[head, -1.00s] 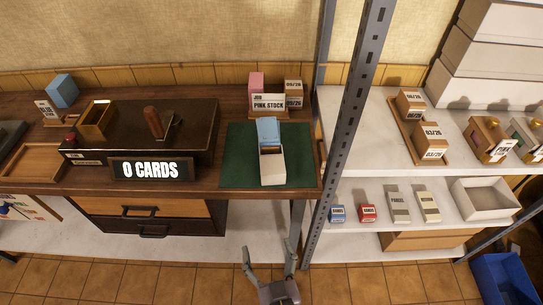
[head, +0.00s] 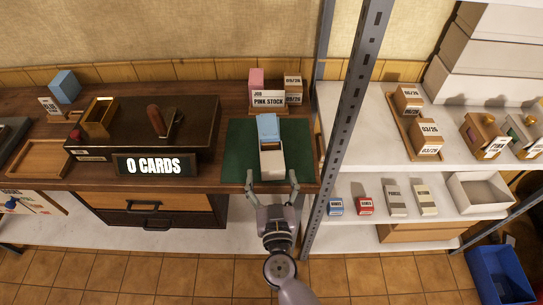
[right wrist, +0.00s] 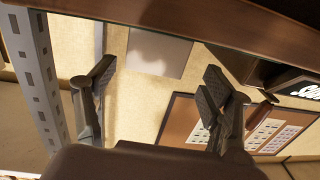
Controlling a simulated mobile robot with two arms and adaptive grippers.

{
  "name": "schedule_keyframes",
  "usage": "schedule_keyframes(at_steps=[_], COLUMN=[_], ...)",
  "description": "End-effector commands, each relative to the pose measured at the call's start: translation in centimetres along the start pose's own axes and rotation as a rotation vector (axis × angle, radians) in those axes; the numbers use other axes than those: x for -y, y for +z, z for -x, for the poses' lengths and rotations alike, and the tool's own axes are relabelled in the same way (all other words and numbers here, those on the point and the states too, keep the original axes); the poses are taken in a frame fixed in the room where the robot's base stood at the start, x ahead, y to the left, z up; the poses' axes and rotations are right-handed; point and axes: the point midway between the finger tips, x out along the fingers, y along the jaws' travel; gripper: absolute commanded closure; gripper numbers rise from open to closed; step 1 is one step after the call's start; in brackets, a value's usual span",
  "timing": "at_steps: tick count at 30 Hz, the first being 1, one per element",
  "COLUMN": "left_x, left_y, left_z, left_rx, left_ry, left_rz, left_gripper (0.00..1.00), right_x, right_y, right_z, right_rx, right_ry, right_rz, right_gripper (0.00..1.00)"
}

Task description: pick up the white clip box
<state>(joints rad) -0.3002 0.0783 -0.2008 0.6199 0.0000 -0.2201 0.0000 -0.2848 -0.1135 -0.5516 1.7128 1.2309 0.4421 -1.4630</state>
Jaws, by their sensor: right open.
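Two small pale boxes stand side by side on the lower shelf at the right, a greyish one (head: 396,200) and a whiter one (head: 426,200). Their labels are too small to read, so I cannot tell which is the clip box. My right gripper (head: 272,178) is open and empty, its fingers apart at the front edge of the green mat (head: 237,150). It is well left of the pale boxes, beyond the metal post. In the right wrist view its two fingers (right wrist: 157,90) are spread with nothing between them. My left gripper is not in view.
A white holder with a blue top (head: 271,160) lies on the mat just beyond my right fingers. A metal post (head: 352,110) stands between desk and shelves. A blue box (head: 335,206), a red box (head: 364,205) and an open white tray (head: 478,194) share the lower shelf.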

Motion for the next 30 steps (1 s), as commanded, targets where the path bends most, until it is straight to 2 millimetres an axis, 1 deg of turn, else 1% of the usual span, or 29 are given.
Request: schedule_keyframes(at_steps=[4,9,13,21,30], left_x=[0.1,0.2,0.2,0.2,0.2], left_y=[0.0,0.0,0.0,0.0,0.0], left_z=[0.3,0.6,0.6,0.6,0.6], left_rx=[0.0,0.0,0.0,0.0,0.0], left_ry=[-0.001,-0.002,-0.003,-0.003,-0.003], left_rz=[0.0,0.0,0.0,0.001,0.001], left_gripper=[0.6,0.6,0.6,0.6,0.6], right_x=[-0.2,-0.7,-0.7,-0.7,-0.6], right_y=[-0.2,-0.3,-0.2,-0.2,-0.2], right_z=[-1.2,-3.9,-5.1,-5.3,-5.3], right_rx=[-0.002,-0.002,0.0,0.001,0.001], right_ry=[0.0,0.0,0.0,0.0,0.0], right_rz=[0.001,0.002,0.001,0.0,0.0], right_gripper=[0.25,0.25,0.25,0.25,0.45])
